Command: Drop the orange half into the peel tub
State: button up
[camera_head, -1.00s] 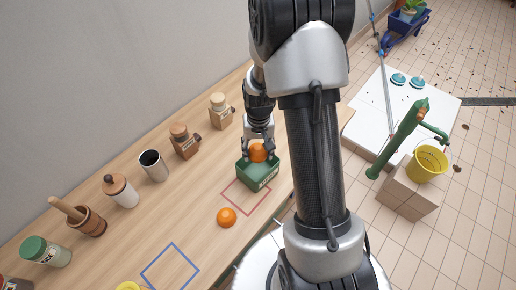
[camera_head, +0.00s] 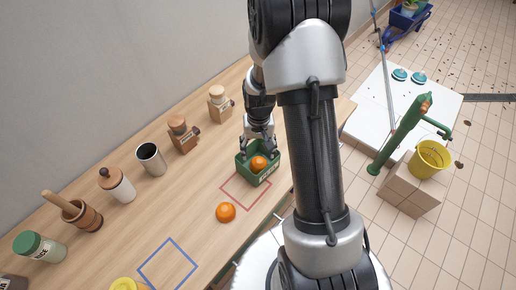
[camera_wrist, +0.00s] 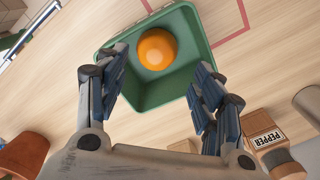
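A small green tub (camera_head: 268,173) stands on the wooden counter, and it also shows in the wrist view (camera_wrist: 197,42). An orange half (camera_head: 258,164) lies inside the tub, and the wrist view shows it there (camera_wrist: 157,49), with its round side in sight. My gripper (camera_head: 260,147) is over the tub's far side, with its fingers spread and nothing between them. The wrist view shows the open fingers (camera_wrist: 160,90) on either side of the tub's near part, apart from the orange half. A second orange piece (camera_head: 226,212) lies on the counter in front of the tub.
A red square outline (camera_head: 232,199) and a blue square outline (camera_head: 168,264) mark the counter. A metal cup (camera_head: 151,159), wooden-topped mills (camera_head: 183,134), a mortar (camera_head: 80,214) and jars stand along the wall side. A yellow item (camera_head: 124,284) shows at the bottom edge.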

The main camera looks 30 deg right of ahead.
jog(key=shift+o, duration=1.2)
jog(key=shift+r, duration=0.1)
notch_tip(320, 180, up, 12)
jog(key=s+a+r+n+t, duration=0.1)
jog(key=s+a+r, duration=0.2)
jog(key=r, duration=0.3)
jog(key=s+a+r+n+t, duration=0.1)
jog(key=s+a+r, duration=0.3)
jog(key=r, duration=0.2)
jog(key=s+a+r+n+t, duration=0.1)
jog(key=s+a+r, duration=0.1)
jog(key=s, duration=0.4)
jog(key=s+a+r+n+t, duration=0.1)
jog(key=s+a+r+n, duration=0.1)
jog(key=s, duration=0.4)
jog(key=shift+a+r, duration=0.2)
jog(key=shift+a, duration=0.45)
